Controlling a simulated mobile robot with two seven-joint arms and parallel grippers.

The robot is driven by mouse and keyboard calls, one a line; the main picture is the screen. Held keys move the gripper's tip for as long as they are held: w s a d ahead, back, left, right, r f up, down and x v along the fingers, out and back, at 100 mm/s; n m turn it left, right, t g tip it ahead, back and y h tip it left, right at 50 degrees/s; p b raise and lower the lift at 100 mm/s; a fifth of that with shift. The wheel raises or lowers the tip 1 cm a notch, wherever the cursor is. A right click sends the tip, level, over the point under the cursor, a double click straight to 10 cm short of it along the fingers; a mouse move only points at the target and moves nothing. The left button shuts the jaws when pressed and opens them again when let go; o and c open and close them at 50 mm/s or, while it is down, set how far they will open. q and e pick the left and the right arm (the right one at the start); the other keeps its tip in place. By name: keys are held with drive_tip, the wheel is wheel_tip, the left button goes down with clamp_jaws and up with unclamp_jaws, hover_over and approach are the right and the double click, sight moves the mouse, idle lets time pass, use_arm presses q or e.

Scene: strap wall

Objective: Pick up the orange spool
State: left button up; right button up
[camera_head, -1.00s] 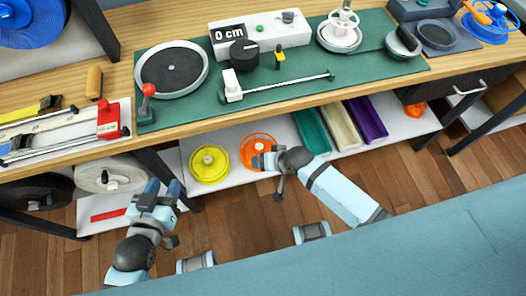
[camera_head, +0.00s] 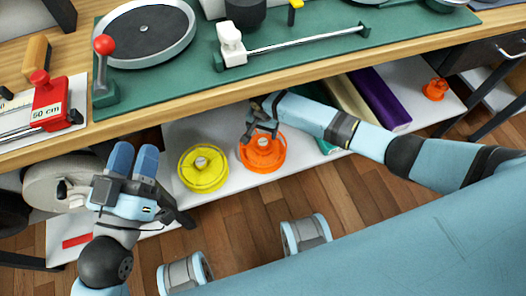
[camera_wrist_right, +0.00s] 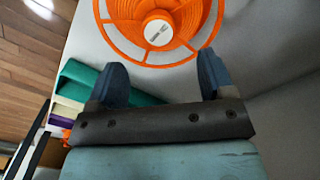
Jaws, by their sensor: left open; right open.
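The orange spool (camera_head: 262,153) lies flat on the white lower shelf (camera_head: 218,133), to the right of a yellow spool (camera_head: 203,168). My right gripper (camera_head: 262,112) is over the back part of the orange spool and hides some of it. In the right wrist view the orange spool (camera_wrist_right: 160,30) is ahead of the right gripper (camera_wrist_right: 158,82), whose two fingers are spread with nothing between them. I cannot tell whether a fingertip touches the rim. My left gripper (camera_head: 135,160) is open and empty, left of the yellow spool.
The wooden workbench (camera_head: 300,75) overhangs the shelf, close above my right arm. Teal, cream and purple bins (camera_head: 378,98) stand right of the orange spool. A small orange object (camera_head: 435,89) lies further right. A white spool (camera_head: 58,183) is behind my left gripper.

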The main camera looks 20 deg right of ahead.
sight(263, 142)
wheel_tip(263, 142, down, 3)
drive_tip(key=shift+r+b, duration=0.1)
drive_tip(key=shift+b, duration=0.3)
wheel_tip(263, 142, down, 5)
drive_tip(key=b, duration=0.3)
drive_tip(key=shift+s, duration=0.1)
use_arm(q)
wheel_tip(263, 142, down, 7)
drive_tip(key=g, duration=0.3)
drive_tip(key=shift+w+d+m, duration=0.2)
drive_tip(key=shift+d+m, duration=0.05)
drive_tip(key=shift+m, duration=0.05)
use_arm(e)
clamp_jaws()
